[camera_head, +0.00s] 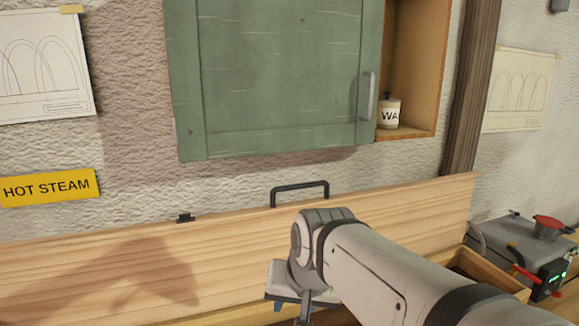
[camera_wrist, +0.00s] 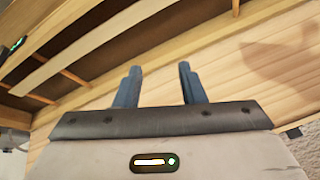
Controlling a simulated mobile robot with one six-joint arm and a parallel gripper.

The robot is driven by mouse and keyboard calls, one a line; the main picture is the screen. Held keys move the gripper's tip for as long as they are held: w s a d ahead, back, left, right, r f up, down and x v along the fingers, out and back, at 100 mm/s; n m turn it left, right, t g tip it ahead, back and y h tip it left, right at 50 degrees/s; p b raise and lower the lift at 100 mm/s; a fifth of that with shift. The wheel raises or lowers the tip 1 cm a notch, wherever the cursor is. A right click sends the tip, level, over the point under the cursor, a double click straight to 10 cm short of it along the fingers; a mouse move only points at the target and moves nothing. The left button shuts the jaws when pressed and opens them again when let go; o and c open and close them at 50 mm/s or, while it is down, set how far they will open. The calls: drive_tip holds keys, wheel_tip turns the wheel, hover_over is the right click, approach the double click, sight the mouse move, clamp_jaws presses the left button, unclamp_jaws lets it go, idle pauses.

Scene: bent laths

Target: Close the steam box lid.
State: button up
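The steam box lid (camera_head: 400,220) is a long pale wooden panel. It stands raised and nearly upright against the wall, with a black bar handle (camera_head: 300,187) on its top edge. The open steam box (camera_head: 495,275) shows at the lower right, partly behind my arm. In the wrist view its dark inside (camera_wrist: 100,62) has thin wooden crosspieces and a pale lath (camera_wrist: 55,58), and the lid (camera_wrist: 285,65) fills the right side. My gripper (camera_wrist: 160,80) is open, its two blue-grey fingers apart with nothing between them. In the head view it is mostly hidden behind my wrist, in front of the lid.
A green wall cabinet (camera_head: 280,80) hangs above the lid, with a white jar (camera_head: 389,113) on its side shelf. A metal unit with a red knob (camera_head: 548,228) stands right of the box. A yellow HOT STEAM sign (camera_head: 48,187) is on the wall at left.

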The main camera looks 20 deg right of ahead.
drive_tip(key=w+d+r+m+t, duration=0.2)
drive_tip(key=w+d+r+m, duration=0.2)
drive_tip(key=w+r+m, duration=0.4)
drive_tip(key=m+t, duration=0.3)
drive_tip(key=m, duration=0.3)
approach(301, 185)
drive_tip(key=b+x, duration=0.2)
drive_tip(key=x, duration=0.8)
drive_tip(key=shift+w+f+b, duration=0.1)
drive_tip(key=shift+w+b, duration=0.1)
drive_tip(key=shift+b, duration=0.1)
drive_tip(key=shift+c, duration=0.6)
